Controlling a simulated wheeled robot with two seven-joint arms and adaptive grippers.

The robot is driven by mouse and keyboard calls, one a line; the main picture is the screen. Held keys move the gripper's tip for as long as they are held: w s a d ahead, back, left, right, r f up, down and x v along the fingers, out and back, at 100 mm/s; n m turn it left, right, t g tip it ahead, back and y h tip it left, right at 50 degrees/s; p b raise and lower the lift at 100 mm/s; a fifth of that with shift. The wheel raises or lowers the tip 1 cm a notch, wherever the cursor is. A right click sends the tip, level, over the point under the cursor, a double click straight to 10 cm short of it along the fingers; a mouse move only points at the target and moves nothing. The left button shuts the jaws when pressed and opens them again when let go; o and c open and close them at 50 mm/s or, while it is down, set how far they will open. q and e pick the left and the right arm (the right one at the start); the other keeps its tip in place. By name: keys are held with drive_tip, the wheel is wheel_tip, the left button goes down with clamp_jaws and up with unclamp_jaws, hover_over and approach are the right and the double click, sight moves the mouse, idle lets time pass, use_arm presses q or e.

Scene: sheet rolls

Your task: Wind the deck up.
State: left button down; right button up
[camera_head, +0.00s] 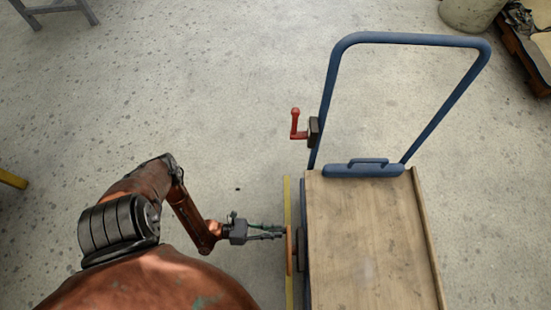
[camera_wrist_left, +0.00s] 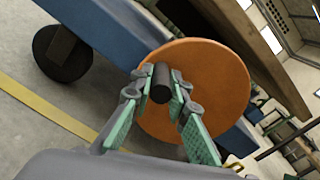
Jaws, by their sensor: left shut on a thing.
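The cart's wooden deck (camera_head: 365,235) lies at the right in the head view. Its edge (camera_wrist_left: 262,55) shows at the upper right in the wrist view. An orange disc-shaped handwheel (camera_head: 290,252) is on the cart's left side, and it fills the middle of the wrist view (camera_wrist_left: 215,85). A dark round knob (camera_wrist_left: 161,88) sticks out from the wheel. My left gripper (camera_head: 281,233) has its green-padded fingers on both sides of this knob and is shut on it. My right gripper is not in view.
A blue push handle (camera_head: 410,40) rises at the deck's far end. A small red crank (camera_head: 297,125) sits on its left post. A yellow floor line (camera_wrist_left: 45,105) runs beside the cart. A grey bin (camera_head: 470,12) stands far right. The floor at left is mostly clear.

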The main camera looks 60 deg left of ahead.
use_arm(q)
drive_tip(key=shift+w+a+r, duration=0.15)
drive_tip(key=shift+w+a, duration=0.05)
drive_tip(key=shift+w, duration=0.1)
drive_tip(key=c, duration=2.2)
unclamp_jaws()
drive_tip(key=o, duration=0.4)
drive_tip(key=shift+s+d, duration=0.15)
drive_tip(key=shift+c, duration=0.2)
drive_tip(key=shift+s, duration=0.1)
drive_tip(key=v, duration=1.2)
